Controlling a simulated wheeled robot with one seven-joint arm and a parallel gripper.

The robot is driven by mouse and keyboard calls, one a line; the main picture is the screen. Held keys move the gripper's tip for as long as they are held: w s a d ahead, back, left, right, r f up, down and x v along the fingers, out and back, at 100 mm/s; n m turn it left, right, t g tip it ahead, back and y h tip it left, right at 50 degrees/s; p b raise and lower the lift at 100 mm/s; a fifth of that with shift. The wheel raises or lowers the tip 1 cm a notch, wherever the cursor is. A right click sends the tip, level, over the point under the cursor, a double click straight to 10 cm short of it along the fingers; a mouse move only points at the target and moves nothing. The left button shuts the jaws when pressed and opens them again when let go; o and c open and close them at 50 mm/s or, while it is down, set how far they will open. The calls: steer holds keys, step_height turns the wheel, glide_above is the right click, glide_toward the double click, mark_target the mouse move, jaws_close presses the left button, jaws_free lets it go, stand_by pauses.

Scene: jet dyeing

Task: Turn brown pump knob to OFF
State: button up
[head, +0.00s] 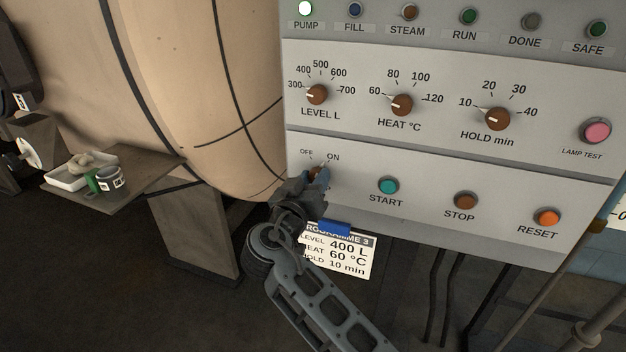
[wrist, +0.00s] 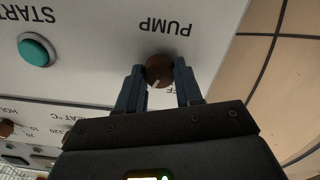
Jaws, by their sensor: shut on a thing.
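The brown pump knob (wrist: 158,70) sits on the grey control panel, between the two fingers of my gripper (wrist: 158,78). In the wrist view, which is upside down, its white pointer leans down and slightly left, toward the ON side. In the head view the knob (head: 315,172) is mostly hidden behind my gripper (head: 314,180), below the OFF and ON marks. My gripper is shut on the knob, one finger on each side. The OFF label is partly covered in the wrist view, and ON is hidden there.
The PUMP lamp (head: 305,8) is lit white. Right of the knob are the teal START button (head: 388,186), brown STOP button (head: 466,201) and orange RESET button (head: 547,217). Three dials sit above. A programme card (head: 340,252) hangs below; a beige vessel (head: 205,90) stands left.

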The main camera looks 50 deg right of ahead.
steer(key=n+p, duration=0.1)
steer(key=n, duration=0.4)
steer(key=shift+r+n+p, duration=0.1)
steer(key=shift+n+p, duration=0.2)
steer(key=n+p, duration=0.2)
steer(key=n, duration=0.3)
steer(key=shift+n+p, duration=0.3)
steer(key=o, duration=1)
steer(key=shift+o, duration=0.2)
steer(key=b+v, duration=0.1)
steer(key=v, duration=0.6)
steer(key=shift+a, duration=0.4)
steer(key=shift+s, duration=0.1)
